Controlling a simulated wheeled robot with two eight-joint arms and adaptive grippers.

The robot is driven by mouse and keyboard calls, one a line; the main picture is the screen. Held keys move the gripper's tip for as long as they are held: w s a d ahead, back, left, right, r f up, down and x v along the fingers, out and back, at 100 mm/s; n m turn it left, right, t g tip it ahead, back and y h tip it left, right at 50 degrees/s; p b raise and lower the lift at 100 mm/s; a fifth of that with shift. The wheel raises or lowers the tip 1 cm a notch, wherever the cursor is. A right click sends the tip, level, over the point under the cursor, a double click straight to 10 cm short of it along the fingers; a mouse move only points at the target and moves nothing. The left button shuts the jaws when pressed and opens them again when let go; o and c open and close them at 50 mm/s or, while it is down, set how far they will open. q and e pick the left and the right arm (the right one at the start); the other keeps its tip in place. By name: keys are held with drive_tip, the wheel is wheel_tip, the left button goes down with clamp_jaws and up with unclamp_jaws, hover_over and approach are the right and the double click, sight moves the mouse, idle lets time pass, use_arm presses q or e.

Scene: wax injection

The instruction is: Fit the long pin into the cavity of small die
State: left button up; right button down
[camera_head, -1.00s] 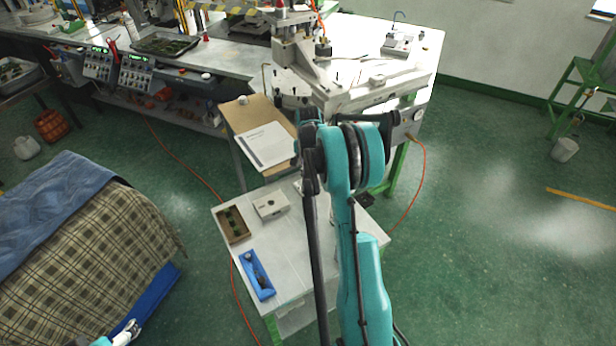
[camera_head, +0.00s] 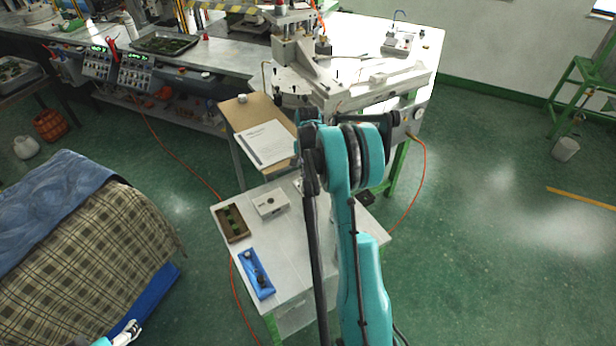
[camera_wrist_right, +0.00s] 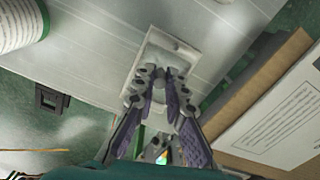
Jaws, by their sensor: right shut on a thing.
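My right gripper (camera_wrist_right: 160,82) is seen in the right wrist view. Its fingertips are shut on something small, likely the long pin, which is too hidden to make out. They are over a pale rectangular block (camera_wrist_right: 178,45), likely the small die, on the white table. Whether the held thing touches the block, I cannot tell. In the head view, my teal right arm hides that gripper. My left gripper (camera_head: 126,333) is only partly in view at the bottom left edge, far from the table; its jaw state is unclear.
On the small white table (camera_head: 228,262) are a beige box (camera_head: 270,204), a brown tray (camera_head: 232,224) and a blue tray (camera_head: 257,274) holding small parts. A brown board with paper (camera_head: 265,143) stands behind. A white container (camera_wrist_right: 18,22) shows in the wrist view.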

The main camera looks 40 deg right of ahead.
drive_tip(key=shift+f, duration=0.4)
drive_tip(key=c, duration=1.5)
unclamp_jaws()
drive_tip(key=shift+r, duration=0.2)
wheel_tip(320, 180, up, 12)
drive_tip(key=shift+f, duration=0.15)
